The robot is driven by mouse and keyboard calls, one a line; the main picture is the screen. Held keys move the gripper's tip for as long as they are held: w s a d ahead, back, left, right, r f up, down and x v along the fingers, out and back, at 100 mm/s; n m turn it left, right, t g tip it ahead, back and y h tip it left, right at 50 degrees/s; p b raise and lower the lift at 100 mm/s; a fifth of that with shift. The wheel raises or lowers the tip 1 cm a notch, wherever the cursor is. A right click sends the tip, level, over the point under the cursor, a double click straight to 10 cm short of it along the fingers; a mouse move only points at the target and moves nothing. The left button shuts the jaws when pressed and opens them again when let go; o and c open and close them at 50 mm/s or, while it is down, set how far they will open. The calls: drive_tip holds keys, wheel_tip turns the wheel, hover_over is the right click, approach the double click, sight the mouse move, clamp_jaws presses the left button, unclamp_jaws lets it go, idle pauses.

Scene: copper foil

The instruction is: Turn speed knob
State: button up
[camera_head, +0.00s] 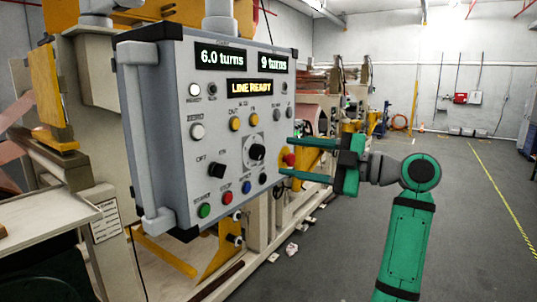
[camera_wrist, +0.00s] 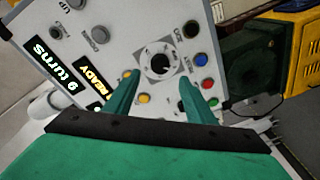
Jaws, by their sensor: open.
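The speed knob (camera_head: 257,152) is a round black knob on a light dial plate, right of centre on the grey control panel (camera_head: 150,130). In the wrist view the knob (camera_wrist: 159,65) has a white pointer mark and sits beyond and between my fingers. My gripper (camera_head: 290,158) is green, open and empty, at the right side of the panel with its fingers pointing left. In the wrist view my gripper (camera_wrist: 158,95) has its two fingertips apart, below the knob. Whether a fingertip touches the panel I cannot tell.
A red emergency button (camera_head: 289,159) on a yellow base is close to my fingers. A black selector (camera_head: 217,170), a green button (camera_head: 204,210) and a red button (camera_head: 227,197) are on the panel. The display (camera_head: 250,87) reads LINE READY. Floor (camera_head: 470,220) at right is clear.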

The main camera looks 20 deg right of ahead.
sight(261, 153)
drive_tip(key=x, duration=0.7)
drive_tip(key=shift+w, duration=0.15)
drive_tip(key=c, duration=1)
drive_tip(key=shift+c, duration=0.2)
